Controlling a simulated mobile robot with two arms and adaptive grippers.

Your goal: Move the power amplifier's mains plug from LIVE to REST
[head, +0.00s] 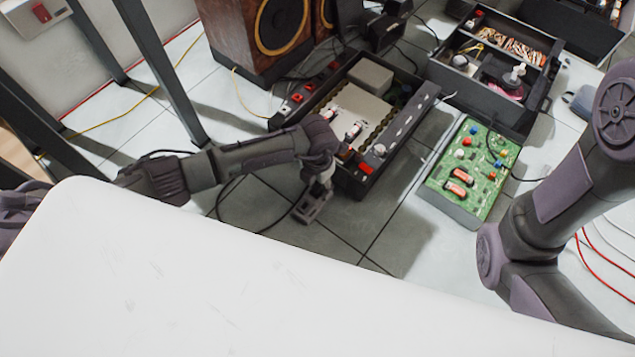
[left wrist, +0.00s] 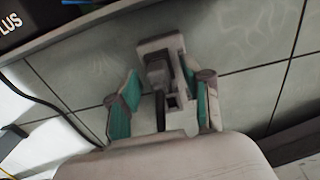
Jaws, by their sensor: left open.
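The power amplifier (head: 372,165) is a dark open-topped case on the floor tiles, with red and white parts along its front. My left gripper (head: 318,186) reaches down just in front of it. In the left wrist view its teal-padded fingers (left wrist: 163,104) stand apart, one on each side of a small grey block (left wrist: 160,44). A black plug-like piece (left wrist: 157,72) sits at this block, and a dark strip runs down from it. I cannot tell whether the fingers touch either one. No LIVE or REST label is readable. My right arm shows at the right, its gripper out of view.
A white tabletop (head: 200,290) fills the foreground. A green circuit board unit (head: 472,165) and a dark parts box (head: 490,100) stand right of the amplifier. Wooden speakers (head: 235,35) stand behind. Black cables lie on the floor around my left gripper.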

